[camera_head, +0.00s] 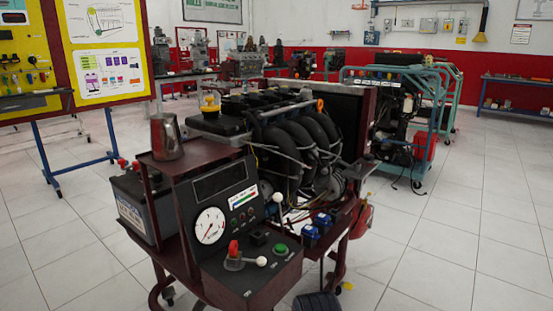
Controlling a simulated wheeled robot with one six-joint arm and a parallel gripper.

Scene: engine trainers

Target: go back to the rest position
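My gripper does not show in the head view. A dark ribbed round part (317,302) is cut off at the bottom edge, and I cannot tell what it belongs to. The engine trainer (245,275) stands close in front, with a dark red frame and a black engine (290,135). Its control panel has a white round gauge (210,225), a red switch (234,250), a green button (280,249) and a white-knobbed lever (278,198). A metal jug (166,137) stands upright on the panel's top ledge.
A battery (135,205) sits at the trainer's left side. A yellow training board (100,50) on blue legs stands at the left. A teal-framed engine stand (410,120) is behind to the right. A blue-legged bench (515,95) is at the far right. The tiled floor (450,245) at right is clear.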

